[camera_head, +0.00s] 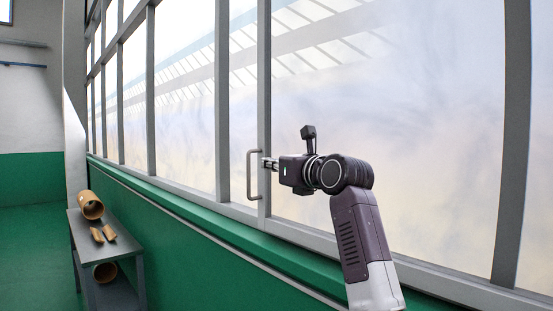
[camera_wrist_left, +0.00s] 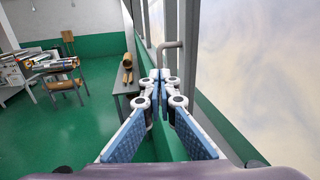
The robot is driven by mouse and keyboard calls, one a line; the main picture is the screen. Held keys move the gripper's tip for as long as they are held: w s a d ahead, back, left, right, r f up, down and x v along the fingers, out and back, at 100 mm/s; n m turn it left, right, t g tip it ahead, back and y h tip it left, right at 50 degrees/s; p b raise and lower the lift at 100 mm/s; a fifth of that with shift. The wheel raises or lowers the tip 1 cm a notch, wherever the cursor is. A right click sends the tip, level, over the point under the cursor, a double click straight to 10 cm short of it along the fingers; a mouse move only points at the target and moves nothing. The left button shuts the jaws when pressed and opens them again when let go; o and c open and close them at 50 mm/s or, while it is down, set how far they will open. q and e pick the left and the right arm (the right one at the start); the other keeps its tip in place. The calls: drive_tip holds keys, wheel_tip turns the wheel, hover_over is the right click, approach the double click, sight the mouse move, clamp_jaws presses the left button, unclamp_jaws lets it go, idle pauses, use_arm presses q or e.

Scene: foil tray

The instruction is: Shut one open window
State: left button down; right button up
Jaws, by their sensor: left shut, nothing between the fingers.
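A tall window (camera_head: 390,110) with grey frames fills the wall on the right in the head view. A grey D-shaped handle (camera_head: 249,176) stands out from one upright frame bar (camera_head: 264,80). I cannot tell how far this pane is open. My left gripper (camera_head: 267,163) is shut and empty, its tips pointing left, close beside the handle at its upper part. In the left wrist view, the shut fingers (camera_wrist_left: 160,76) lie just below the handle's bend (camera_wrist_left: 171,45). I cannot tell whether they touch it. My right gripper is not in view.
A green ledge (camera_head: 215,237) runs under the windows. A grey side table (camera_head: 117,250) with brown tubes (camera_head: 90,205) stands against the wall at left.

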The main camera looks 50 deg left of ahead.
sight(249, 160)
use_arm(q)
drive_tip(key=p+x, duration=0.3)
drive_tip(key=x, duration=0.4)
drive_tip(key=shift+r, duration=0.15)
drive_tip(key=shift+w+a+f, duration=0.2)
drive_tip(key=shift+w+a, duration=0.05)
drive_tip(key=shift+a, duration=0.55)
